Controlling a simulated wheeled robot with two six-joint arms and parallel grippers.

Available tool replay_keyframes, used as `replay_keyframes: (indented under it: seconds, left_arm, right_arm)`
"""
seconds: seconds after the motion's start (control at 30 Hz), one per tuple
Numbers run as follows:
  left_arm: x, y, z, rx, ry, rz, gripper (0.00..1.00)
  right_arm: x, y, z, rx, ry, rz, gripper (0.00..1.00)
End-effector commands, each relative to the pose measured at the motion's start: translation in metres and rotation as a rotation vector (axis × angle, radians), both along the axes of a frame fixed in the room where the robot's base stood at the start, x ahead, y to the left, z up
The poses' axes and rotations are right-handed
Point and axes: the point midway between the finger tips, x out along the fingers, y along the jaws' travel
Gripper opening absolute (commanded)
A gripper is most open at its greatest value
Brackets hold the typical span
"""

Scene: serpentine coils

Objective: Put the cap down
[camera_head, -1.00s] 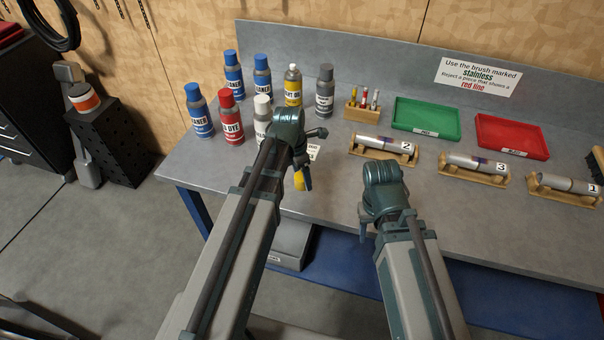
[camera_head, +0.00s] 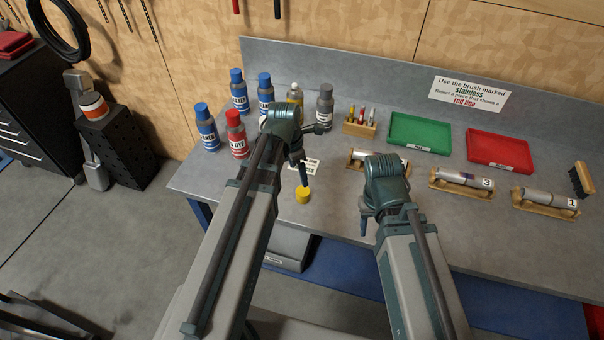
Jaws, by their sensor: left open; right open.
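The yellow cap (camera_head: 302,196) appears to stand on the grey bench top near its front edge, just below the fingers of my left gripper (camera_head: 303,175). The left gripper is open and points down at the cap. Whether a fingertip still touches the cap cannot be told. My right gripper (camera_head: 364,222) is open and empty, over the front of the bench to the right of the cap. Its wrist partly hides the number 2 piece behind it.
Blue cans (camera_head: 205,127), a red can (camera_head: 237,134) and a grey can (camera_head: 325,108) stand behind the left gripper. Green (camera_head: 420,133) and red (camera_head: 499,151) trays lie at the back. Pieces on wooden cradles (camera_head: 461,184) and a brush (camera_head: 582,180) are at the right.

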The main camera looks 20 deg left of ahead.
Motion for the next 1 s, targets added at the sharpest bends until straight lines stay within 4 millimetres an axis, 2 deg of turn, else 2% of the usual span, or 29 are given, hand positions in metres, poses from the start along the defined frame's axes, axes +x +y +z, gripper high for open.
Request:
replay_keyframes:
  seconds: [0.07,0.17,0.5,0.7,0.83,1.0]
  left_arm:
    - [-0.004,-0.006,-0.001,0.011,-0.001,-0.068,0.87]
    - [-0.014,-0.019,-0.001,0.042,-0.007,-0.269,0.87]
    - [-0.07,-0.075,-0.003,0.164,-0.006,-1.373,0.87]
    - [-0.102,-0.1,-0.003,0.191,0.012,-2.006,0.87]
    - [-0.117,-0.109,-0.002,0.189,0.027,-2.325,0.87]
    - [-0.128,-0.116,-0.002,0.179,0.04,-2.571,0.87]
  right_arm:
    - [0.0,0.0,-0.001,0.0,0.0,0.0,0.5]
    - [0.0,0.0,-0.001,0.0,0.0,0.0,0.5]
    - [0.0,0.0,-0.001,0.0,0.0,0.0,0.5]
    - [0.0,0.0,-0.001,0.0,0.0,0.0,0.5]
    - [0.0,0.0,-0.001,0.0,0.0,0.0,0.5]
    - [0.0,0.0,-0.001,0.0,0.0,0.0,0.5]
